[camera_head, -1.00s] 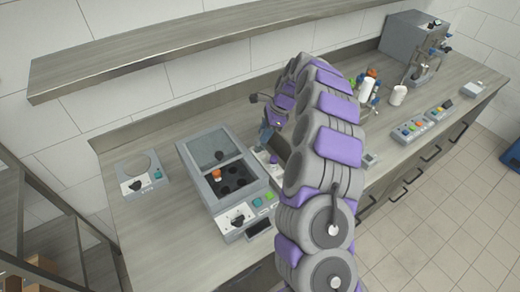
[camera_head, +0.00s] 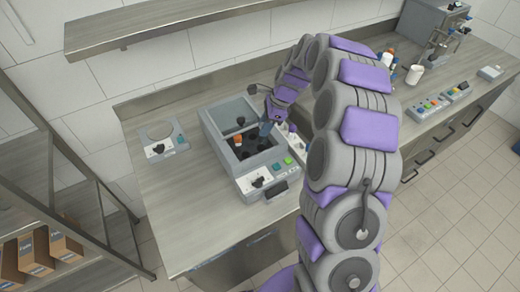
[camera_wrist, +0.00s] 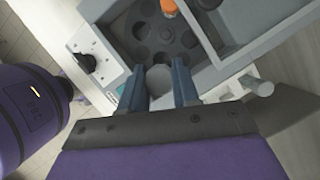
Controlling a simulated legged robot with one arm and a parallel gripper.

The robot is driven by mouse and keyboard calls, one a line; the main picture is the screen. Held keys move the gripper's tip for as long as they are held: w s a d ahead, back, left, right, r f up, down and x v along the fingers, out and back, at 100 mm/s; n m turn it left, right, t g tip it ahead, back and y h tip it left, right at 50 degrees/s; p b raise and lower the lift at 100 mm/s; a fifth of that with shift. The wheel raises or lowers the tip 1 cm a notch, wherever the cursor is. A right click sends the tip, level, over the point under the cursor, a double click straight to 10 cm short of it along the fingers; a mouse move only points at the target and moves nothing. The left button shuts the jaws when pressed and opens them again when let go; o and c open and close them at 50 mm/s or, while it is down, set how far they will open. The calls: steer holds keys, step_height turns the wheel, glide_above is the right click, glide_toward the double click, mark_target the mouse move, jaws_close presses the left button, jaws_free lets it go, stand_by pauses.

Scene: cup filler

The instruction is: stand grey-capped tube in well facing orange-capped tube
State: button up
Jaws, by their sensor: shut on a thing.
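My gripper (camera_wrist: 159,88) is shut on the grey-capped tube (camera_wrist: 159,77), whose round grey cap shows between the two blue fingers in the wrist view. In the head view my gripper (camera_head: 265,129) is at the right edge of the open centrifuge (camera_head: 270,157). The tube's lower part is hidden from the wrist view. The dark rotor (camera_wrist: 182,58) has several round wells, and the held cap appears near its rim. The orange-capped tube (camera_wrist: 168,8) stands in a well on the rotor's far side in the wrist view. Its orange cap shows in the head view (camera_head: 238,140).
The centrifuge's raised lid (camera_head: 228,115) stands behind the rotor bowl. A small device with a round cutout (camera_head: 163,140) is on the counter to the left. A white cup (camera_head: 414,75) and a button panel (camera_head: 432,107) stand to the right, clear of the gripper.

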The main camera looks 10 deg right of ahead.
mark_target(263, 143)
step_height(263, 143, down, 3)
steer(key=shift+a+r, duration=0.1)
steer(key=shift+a, duration=0.05)
steer(key=shift+a+f+b, duration=0.25)
steer(key=shift+f+b, duration=0.05)
steer(key=shift+b, duration=0.05)
jaws_close()
steer(key=f, duration=0.3)
steer(key=a+f+b, duration=0.1)
steer(key=shift+s+f, duration=0.35)
steer(key=shift+d+f, duration=0.15)
steer(key=shift+d, duration=0.2)
steer(key=o, duration=0.6)
jaws_free()
steer(key=shift+d, duration=0.15)
steer(key=shift+o, duration=0.8)
steer(key=shift+d, duration=0.2)
steer(key=shift+a, duration=0.1)
